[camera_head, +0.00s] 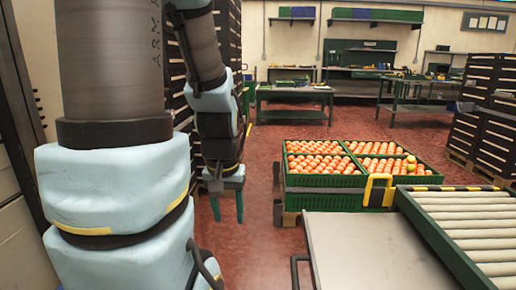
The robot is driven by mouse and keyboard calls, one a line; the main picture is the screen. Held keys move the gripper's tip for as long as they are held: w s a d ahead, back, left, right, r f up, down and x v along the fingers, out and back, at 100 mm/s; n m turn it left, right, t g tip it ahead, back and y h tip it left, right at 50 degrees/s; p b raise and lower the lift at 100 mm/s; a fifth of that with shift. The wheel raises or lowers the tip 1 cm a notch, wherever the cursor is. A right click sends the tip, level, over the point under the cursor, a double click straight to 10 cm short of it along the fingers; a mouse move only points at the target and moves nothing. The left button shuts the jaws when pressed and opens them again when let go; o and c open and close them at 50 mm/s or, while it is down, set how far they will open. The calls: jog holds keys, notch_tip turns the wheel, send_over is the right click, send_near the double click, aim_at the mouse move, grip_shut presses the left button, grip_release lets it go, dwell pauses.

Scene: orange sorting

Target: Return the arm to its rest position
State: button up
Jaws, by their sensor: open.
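My arm fills the left side of the head view, with its forearm hanging down. My gripper (227,207) points downward at the arm's end, over the red floor. Its two green fingers are apart, with nothing seen between them. It is to the left of the green crates (325,181) and apart from them. The crates hold many oranges (318,165) in several compartments. A yellowish fruit (411,160) lies at the right edge of the oranges.
A grey metal table top (365,250) and a roller conveyor (470,225) stand at the front right. Dark stacked crates (487,120) are at the right, and more stand behind my arm. Workbenches (295,95) line the back. Red floor (270,145) is open between.

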notch_tip(320, 180, up, 18)
jog(key=p, duration=1.7)
jog(key=shift+w+r, duration=0.15)
jog(key=shift+r, duration=0.1)
